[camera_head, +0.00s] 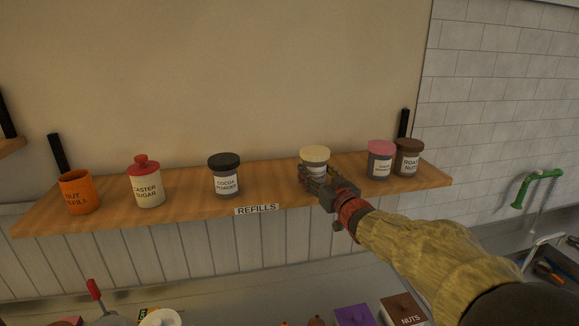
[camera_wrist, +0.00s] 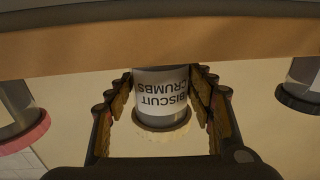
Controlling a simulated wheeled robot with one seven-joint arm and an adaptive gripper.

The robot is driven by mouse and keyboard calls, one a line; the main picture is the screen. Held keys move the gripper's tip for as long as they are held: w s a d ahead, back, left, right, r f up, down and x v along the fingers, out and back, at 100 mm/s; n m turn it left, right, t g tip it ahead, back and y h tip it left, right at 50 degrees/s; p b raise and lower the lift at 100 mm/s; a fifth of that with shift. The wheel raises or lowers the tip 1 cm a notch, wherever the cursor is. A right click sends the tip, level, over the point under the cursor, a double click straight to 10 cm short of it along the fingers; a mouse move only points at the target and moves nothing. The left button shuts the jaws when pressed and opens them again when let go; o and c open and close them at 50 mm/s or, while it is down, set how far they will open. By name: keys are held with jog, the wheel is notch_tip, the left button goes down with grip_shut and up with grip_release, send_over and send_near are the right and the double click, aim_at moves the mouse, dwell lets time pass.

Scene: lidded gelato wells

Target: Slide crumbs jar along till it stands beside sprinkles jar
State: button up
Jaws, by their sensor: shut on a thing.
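The crumbs jar (camera_head: 314,153) has a cream lid and stands upright on the wooden shelf, right of its middle. In the wrist view, which is upside down, its label reads "BISCUIT CRUMBS" (camera_wrist: 161,96). My gripper (camera_head: 317,176) is shut on this jar, one finger on each side, and hides its lower part in the head view. A pink-lidded jar (camera_head: 380,162), likely the sprinkles jar, stands to the right with a clear gap between; its label is too small to read. Its pink lid also shows at the left of the wrist view (camera_wrist: 24,134).
A brown-lidded "ROAST NUTS" jar (camera_head: 408,158) stands close right of the pink-lidded jar. Left of my gripper are the cocoa powder jar (camera_head: 225,176), caster sugar jar (camera_head: 147,186) and orange pot (camera_head: 79,193). The shelf (camera_head: 275,181) is bare between crumbs and pink-lidded jars.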

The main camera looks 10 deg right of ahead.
jog(key=shift+d+p, duration=1.15)
jog(key=shift+d, duration=1.55)
jog(key=shift+d, duration=0.1)
jog(key=shift+d+p, duration=1.05)
jog(key=shift+d, duration=1.85)
jog(key=o, duration=0.6)
jog(key=shift+s, duration=0.1)
jog(key=s, duration=0.7)
jog(key=shift+s+d, duration=0.35)
jog(key=shift+d, duration=0.1)
